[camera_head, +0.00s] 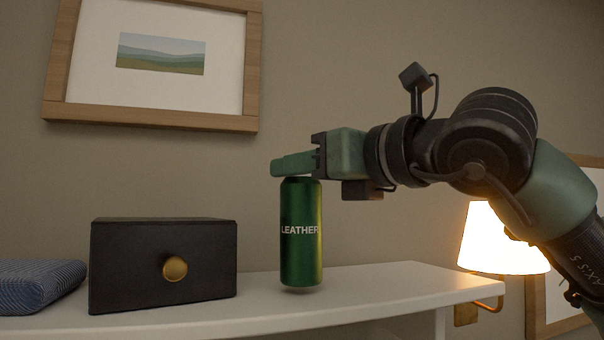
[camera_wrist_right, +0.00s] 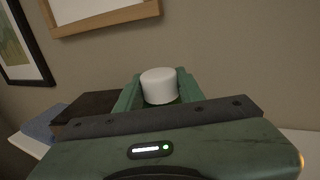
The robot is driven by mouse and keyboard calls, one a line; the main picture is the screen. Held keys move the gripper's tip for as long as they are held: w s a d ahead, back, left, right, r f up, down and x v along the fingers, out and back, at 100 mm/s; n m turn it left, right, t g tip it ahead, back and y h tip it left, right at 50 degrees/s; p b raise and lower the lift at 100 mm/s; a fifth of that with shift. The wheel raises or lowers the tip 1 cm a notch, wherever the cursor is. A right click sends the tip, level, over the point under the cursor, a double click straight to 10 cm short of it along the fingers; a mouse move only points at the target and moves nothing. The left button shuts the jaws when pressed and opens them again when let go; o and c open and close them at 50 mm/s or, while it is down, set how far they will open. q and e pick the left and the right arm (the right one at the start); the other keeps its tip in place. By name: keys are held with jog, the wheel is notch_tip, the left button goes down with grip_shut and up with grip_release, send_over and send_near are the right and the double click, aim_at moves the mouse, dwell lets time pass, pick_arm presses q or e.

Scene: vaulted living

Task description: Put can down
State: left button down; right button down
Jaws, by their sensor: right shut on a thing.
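The green can (camera_head: 301,240) with the word LEATHER on it is upright over the white shelf. My right gripper (camera_head: 292,165) comes in from the right and is shut on the can's upper end. In the right wrist view a white round top (camera_wrist_right: 160,86), which seems to be the can's, sits between the two green fingers. The can's bottom is at or just above the shelf surface, with a small shadow under it; I cannot tell whether it touches. My left gripper is not in view.
A black box (camera_head: 125,265) with a brass knob stands left of the can on the white shelf (camera_head: 390,283). A blue patterned item (camera_head: 38,285) lies further left. A lit lamp (camera_head: 500,240) is at the right. The shelf right of the can is clear.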

jog(key=shift+f, duration=0.45)
jog(key=shift+d+f, duration=0.1)
jog(key=shift+d, duration=0.1)
jog(key=shift+f, duration=0.1)
jog(key=shift+s+a+f, duration=0.1)
jog(key=c, duration=0.9)
grip_release()
jog(key=shift+r, duration=0.2)
